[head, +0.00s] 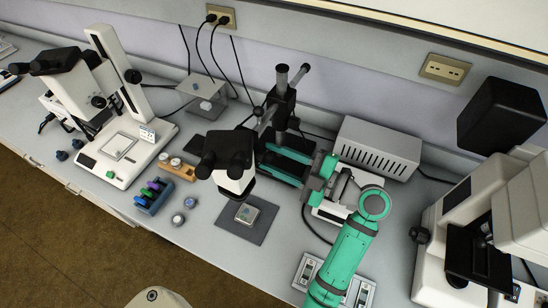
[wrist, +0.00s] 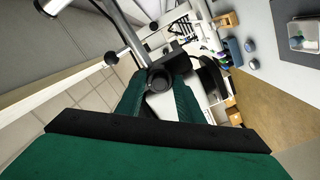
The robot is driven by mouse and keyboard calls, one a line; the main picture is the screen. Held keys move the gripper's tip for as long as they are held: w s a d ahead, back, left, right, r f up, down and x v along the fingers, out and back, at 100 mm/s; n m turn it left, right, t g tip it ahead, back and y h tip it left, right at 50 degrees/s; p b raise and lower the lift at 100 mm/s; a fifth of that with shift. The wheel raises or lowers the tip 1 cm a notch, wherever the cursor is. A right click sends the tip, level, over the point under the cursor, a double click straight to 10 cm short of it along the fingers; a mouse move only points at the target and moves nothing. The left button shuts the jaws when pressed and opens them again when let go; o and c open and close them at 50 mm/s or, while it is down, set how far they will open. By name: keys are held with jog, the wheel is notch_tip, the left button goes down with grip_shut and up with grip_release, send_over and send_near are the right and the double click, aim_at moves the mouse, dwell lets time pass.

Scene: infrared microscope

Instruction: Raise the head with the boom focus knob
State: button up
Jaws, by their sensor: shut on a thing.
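The boom microscope's white head (head: 234,172), with black eyepieces, hangs over a dark base plate (head: 262,228) that bears a small square dish (head: 247,213). The boom runs back to an upright post (head: 282,100). My gripper (head: 264,158) reaches in from the right, beside the head and in front of the post. In the wrist view, my gripper (wrist: 158,88) has its two green fingers on either side of a round black focus knob (wrist: 158,80), shut on it. The knob is hidden in the head view. The white head shows partly behind the fingers in the wrist view.
A grey vented box (head: 378,148) stands behind my arm. A large white microscope (head: 500,220) stands at the right, another (head: 105,150) at the left. A tube rack (head: 153,195) and small jars (head: 184,210) sit left of the base plate. Cables hang at the wall.

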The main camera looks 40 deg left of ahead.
jog(key=shift+n, duration=0.7)
jog(key=o, duration=1.1)
jog(key=shift+w, duration=0.1)
jog(key=shift+c, duration=0.2)
jog(key=shift+a, duration=0.1)
jog(key=w+d, duration=0.2)
jog(key=d, duration=0.8)
jog(key=shift+d, duration=0.4)
